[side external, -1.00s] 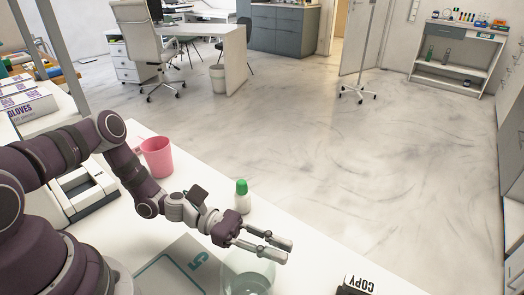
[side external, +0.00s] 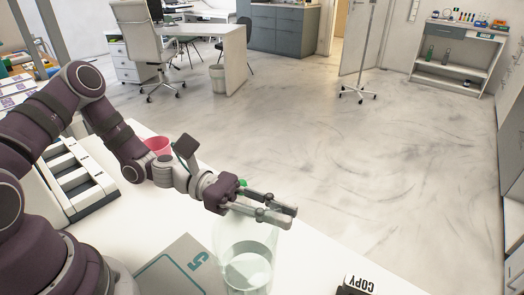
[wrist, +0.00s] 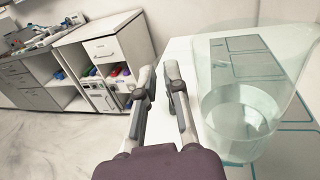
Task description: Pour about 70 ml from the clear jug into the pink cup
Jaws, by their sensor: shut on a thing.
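The clear jug (side external: 245,262) has some clear liquid in its lower part and is held roughly upright above the front of the white table. It also shows large at the right of the wrist view (wrist: 235,125). My gripper (side external: 289,215) is shut on the jug near its upper part; the exact contact is hard to see through the clear wall. In the wrist view my fingers (wrist: 158,72) are close together, left of the jug's body. The pink cup (side external: 157,145) stands on the table further back to the left, partly hidden behind my arm.
A green-capped bottle (side external: 243,182) is mostly hidden behind my gripper. A grey mat with teal marks (side external: 185,268) lies on the table. A black COPY stamp (side external: 357,285) is at the front right. A tray-like device (side external: 75,180) stands at the left.

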